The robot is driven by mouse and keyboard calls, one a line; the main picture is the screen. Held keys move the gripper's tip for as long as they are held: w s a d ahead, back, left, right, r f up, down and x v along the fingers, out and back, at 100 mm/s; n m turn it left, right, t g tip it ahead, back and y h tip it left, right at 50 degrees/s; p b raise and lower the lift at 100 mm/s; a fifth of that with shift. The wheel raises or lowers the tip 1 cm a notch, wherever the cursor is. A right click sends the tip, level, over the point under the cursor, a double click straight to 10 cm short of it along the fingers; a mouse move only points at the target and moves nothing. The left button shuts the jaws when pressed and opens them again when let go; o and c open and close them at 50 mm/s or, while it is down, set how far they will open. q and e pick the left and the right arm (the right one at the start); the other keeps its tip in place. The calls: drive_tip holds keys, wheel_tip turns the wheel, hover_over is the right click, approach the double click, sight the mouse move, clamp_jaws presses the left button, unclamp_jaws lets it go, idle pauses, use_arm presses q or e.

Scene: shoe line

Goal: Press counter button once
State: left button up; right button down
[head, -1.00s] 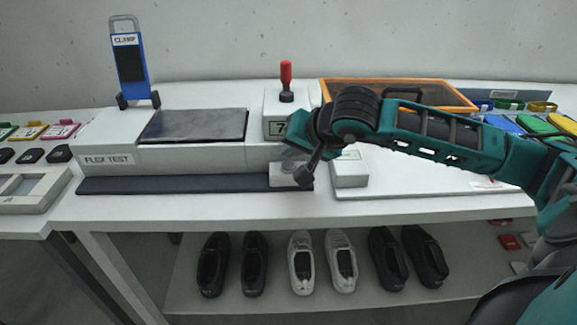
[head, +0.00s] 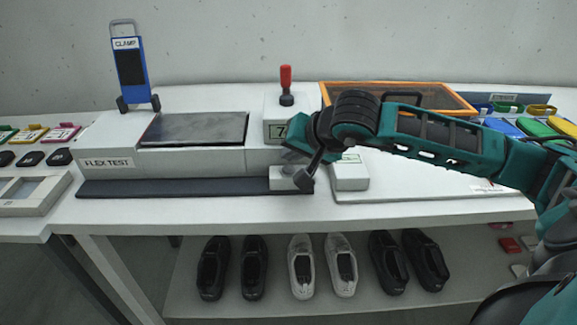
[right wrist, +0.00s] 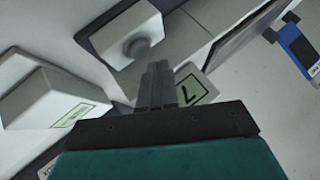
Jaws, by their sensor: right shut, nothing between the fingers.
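A small white block with a round grey button (right wrist: 137,47) is at the upper middle there. In the head view this block (head: 283,183) sits at the machine's front right, partly covered by my arm. My right gripper (right wrist: 157,68) is shut and empty, its fingertips beside the button in the picture; I cannot tell whether they touch. My left gripper is out of view.
A red-handled lever (head: 286,82) stands on the housing. A white box with a green label (head: 350,175) is right of the block. An orange-rimmed tray (head: 400,83) lies behind my right arm. A blue clamp (head: 130,65) stands at the left. Several shoes (head: 343,262) are on the lower shelf.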

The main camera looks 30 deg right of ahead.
sight(292, 169)
drive_tip(key=shift+f, duration=0.1)
idle(0.7)
drive_tip(key=shift+f+b, duration=0.35)
drive_tip(key=shift+b, duration=0.4)
drive_tip(key=shift+f+b, duration=0.55)
drive_tip(key=shift+b, duration=0.15)
idle(0.4)
drive_tip(key=shift+r, duration=0.15)
drive_tip(key=shift+r+p, duration=0.45)
drive_tip(key=shift+r, duration=0.35)
drive_tip(key=shift+r+p, duration=1.5)
drive_tip(key=shift+r, duration=1.1)
drive_tip(key=shift+f, duration=0.1)
